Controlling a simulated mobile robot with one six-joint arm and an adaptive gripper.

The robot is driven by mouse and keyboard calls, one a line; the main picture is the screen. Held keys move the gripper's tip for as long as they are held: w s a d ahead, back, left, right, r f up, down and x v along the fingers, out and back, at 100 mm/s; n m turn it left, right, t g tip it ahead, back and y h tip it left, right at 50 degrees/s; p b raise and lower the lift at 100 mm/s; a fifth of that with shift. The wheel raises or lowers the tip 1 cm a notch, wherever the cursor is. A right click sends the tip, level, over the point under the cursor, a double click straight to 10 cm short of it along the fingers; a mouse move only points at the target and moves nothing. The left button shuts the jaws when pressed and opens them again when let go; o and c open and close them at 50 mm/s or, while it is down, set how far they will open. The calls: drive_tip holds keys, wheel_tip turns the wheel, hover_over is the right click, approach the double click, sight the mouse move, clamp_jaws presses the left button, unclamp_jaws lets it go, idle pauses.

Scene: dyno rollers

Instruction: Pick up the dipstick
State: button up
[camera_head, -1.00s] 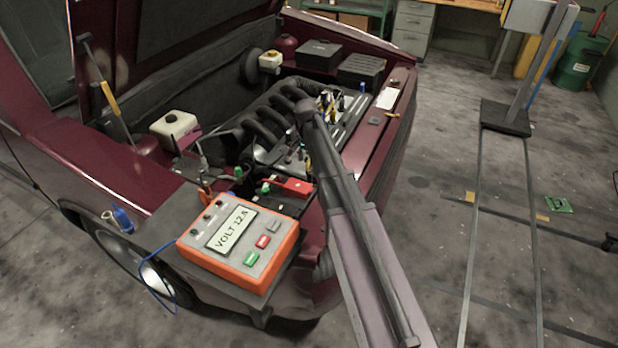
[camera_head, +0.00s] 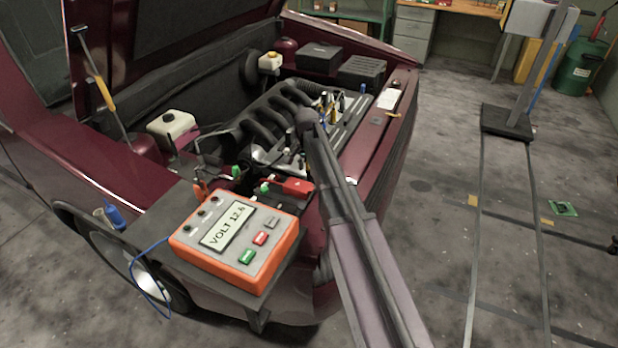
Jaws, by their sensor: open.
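The open engine bay of a dark red car fills the left and middle of the head view, with a dark ribbed engine manifold (camera_head: 275,115) in it. I cannot single out the dipstick for certain. Several small upright pieces with yellow, white and blue parts (camera_head: 327,102) stand at the engine's right side, and a small yellow piece (camera_head: 393,115) lies on the front panel. My arm rises from the bottom and ends over the engine's right side. My gripper is not visible; it may be hidden behind the arm.
An orange voltage tester (camera_head: 236,240) sits on a grey shelf at the car's near corner, with a red clamp (camera_head: 292,187) behind it. A yellow-handled rod (camera_head: 104,94) slants at the left. A dark post base (camera_head: 507,122) stands right. The floor between is mostly clear.

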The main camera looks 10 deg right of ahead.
idle(0.3)
clamp_jaws()
drive_tip(key=shift+r, duration=0.15)
idle(0.3)
wheel_tip(320, 180, up, 28)
drive_tip(key=p, duration=2.8)
